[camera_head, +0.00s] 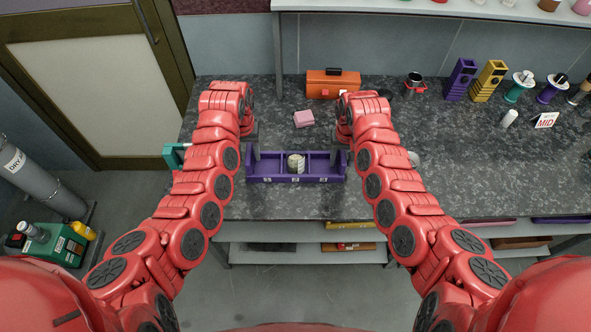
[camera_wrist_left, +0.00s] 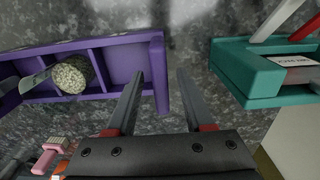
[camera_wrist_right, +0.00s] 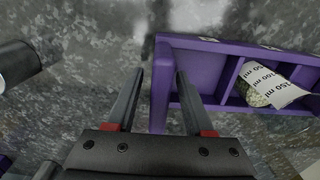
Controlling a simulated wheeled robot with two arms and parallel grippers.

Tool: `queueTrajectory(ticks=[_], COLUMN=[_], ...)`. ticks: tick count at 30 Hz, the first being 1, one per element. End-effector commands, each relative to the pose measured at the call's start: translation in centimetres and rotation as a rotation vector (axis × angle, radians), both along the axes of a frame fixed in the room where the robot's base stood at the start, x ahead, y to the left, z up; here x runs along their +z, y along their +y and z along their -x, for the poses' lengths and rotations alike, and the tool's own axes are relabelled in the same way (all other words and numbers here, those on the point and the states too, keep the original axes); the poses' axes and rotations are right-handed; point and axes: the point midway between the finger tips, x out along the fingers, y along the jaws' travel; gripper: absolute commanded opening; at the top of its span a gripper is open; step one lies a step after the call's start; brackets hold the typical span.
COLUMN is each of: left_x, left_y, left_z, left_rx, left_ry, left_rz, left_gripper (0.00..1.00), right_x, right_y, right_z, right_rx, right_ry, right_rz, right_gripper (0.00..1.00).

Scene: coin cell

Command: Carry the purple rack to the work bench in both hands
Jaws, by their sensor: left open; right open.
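The purple rack (camera_head: 264,179) sits on the dark speckled counter between my two arms. A marked beaker of pale speckled contents (camera_head: 296,164) stands in one of its middle compartments. My left gripper (camera_head: 253,152) is open at the rack's left end. In the left wrist view its fingers (camera_wrist_left: 158,85) lie either side of the rack's end wall (camera_wrist_left: 160,62). My right gripper (camera_head: 341,152) is open at the right end. In the right wrist view its fingers (camera_wrist_right: 158,85) lie either side of the other end wall (camera_wrist_right: 160,95). I cannot tell whether any finger touches.
A teal holder (camera_head: 173,155) stands left of the rack by my left arm. A pink block (camera_head: 304,118) and an orange toolbox (camera_head: 333,84) stand behind it. Spools and a MID sign (camera_head: 546,120) stand at the right. A lower shelf (camera_head: 296,256) runs beneath the counter.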

Motion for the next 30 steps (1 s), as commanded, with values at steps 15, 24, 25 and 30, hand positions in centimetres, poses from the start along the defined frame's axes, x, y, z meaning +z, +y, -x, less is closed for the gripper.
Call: queueTrajectory(ticks=[15,24,25,30], left_x=[8.4,8.6,8.6,8.6], left_y=[0.1,0.0,0.0,0.0], left_z=[0.0,0.1,0.1,0.0], left_rx=[0.002,0.000,0.000,0.000], left_ry=[0.002,0.002,0.002,0.002], left_rz=[0.000,-0.001,-0.001,-0.001], left_gripper=[0.52,0.52,0.52,0.52], right_x=[0.0,4.1,4.9,8.7], right_y=[0.0,0.0,0.0,0.0], right_z=[0.0,-0.2,-0.2,-0.2], right_rx=[0.000,-0.002,-0.002,-0.001], right_ry=[0.000,-0.007,-0.008,-0.006], right_rz=[0.000,-0.002,-0.001,0.000], right_gripper=[0.52,0.52,0.52,0.52])
